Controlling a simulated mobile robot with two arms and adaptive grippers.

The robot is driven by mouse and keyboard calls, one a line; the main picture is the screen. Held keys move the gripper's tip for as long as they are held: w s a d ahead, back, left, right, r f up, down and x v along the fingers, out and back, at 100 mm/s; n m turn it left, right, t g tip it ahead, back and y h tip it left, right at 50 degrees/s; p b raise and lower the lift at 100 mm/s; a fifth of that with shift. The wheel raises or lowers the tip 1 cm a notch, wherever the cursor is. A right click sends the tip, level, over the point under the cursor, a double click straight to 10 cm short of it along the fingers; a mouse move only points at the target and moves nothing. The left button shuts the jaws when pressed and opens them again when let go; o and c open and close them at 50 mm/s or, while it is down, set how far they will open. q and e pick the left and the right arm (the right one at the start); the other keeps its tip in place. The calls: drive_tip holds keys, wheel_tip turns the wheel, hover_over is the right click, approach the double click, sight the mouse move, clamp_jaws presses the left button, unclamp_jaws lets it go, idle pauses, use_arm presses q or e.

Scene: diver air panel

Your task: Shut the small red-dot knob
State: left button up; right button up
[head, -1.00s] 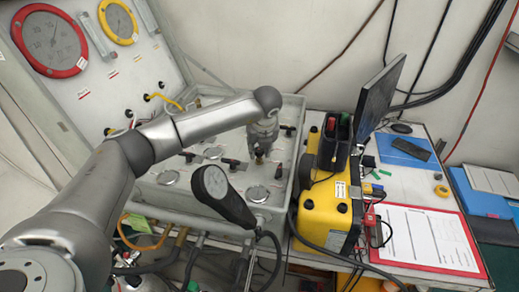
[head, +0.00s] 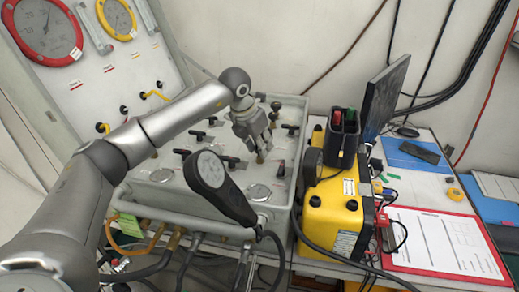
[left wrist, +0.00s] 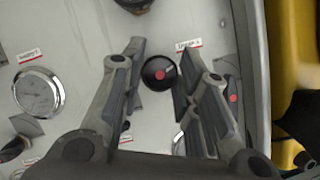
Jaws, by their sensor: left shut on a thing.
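The small round black knob with a red dot (left wrist: 159,73) shows in the left wrist view, on the pale grey panel (left wrist: 70,50) beside a red-and-white label. My left gripper (left wrist: 158,85) has one finger on each side of this knob and is shut on it. In the head view my left gripper (head: 261,154) points down at the right part of the panel box, and its fingers mostly hide the knob there. My right gripper is not in view.
A black handheld gauge (head: 211,170) stands in front of the panel. A yellow case (head: 332,205) stands close on the right. A red clipboard (head: 440,240) lies farther right.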

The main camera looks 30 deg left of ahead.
use_arm(q)
drive_tip(key=shift+w+a+r+m+h, duration=0.1)
drive_tip(key=shift+m+h, duration=0.6)
drive_tip(key=shift+m, duration=1.2)
drive_tip(key=o, duration=1)
drive_tip(key=v, duration=1.2)
drive_tip(key=shift+w+a+r, duration=0.1)
drive_tip(key=shift+w+a, duration=0.05)
drive_tip(key=shift+w, duration=0.05)
